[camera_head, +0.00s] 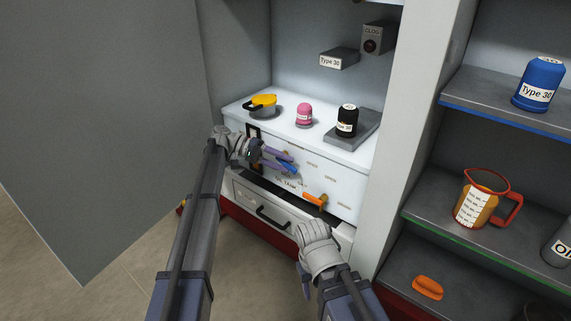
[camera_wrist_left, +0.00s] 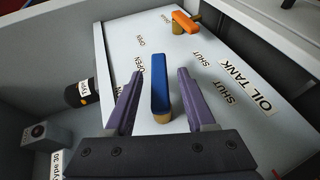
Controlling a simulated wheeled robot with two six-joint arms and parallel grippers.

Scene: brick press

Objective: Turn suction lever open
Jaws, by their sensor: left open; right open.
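My left gripper (camera_head: 279,160) is at the white front panel (camera_head: 335,183), and its purple fingers are spread. In the left wrist view, the fingers (camera_wrist_left: 158,98) stand on either side of a blue lever (camera_wrist_left: 158,80) with a brass base, with a gap on each side. An orange lever (camera_head: 315,200) sits lower right on the same panel; it also shows at the top of the left wrist view (camera_wrist_left: 185,22). Labels by the levers read OPEN and SHUT; I cannot read which lever is suction. My right gripper (camera_head: 304,281) is low before the drawer, empty, its fingers mostly hidden.
A yellow-topped pot (camera_head: 262,106), a pink bottle (camera_head: 304,115) and a black bottle (camera_head: 347,121) stand on the white top. A drawer with a black handle (camera_head: 272,217) is below the panel. Shelves at right hold a blue bottle (camera_head: 538,84) and a red-handled jug (camera_head: 480,204).

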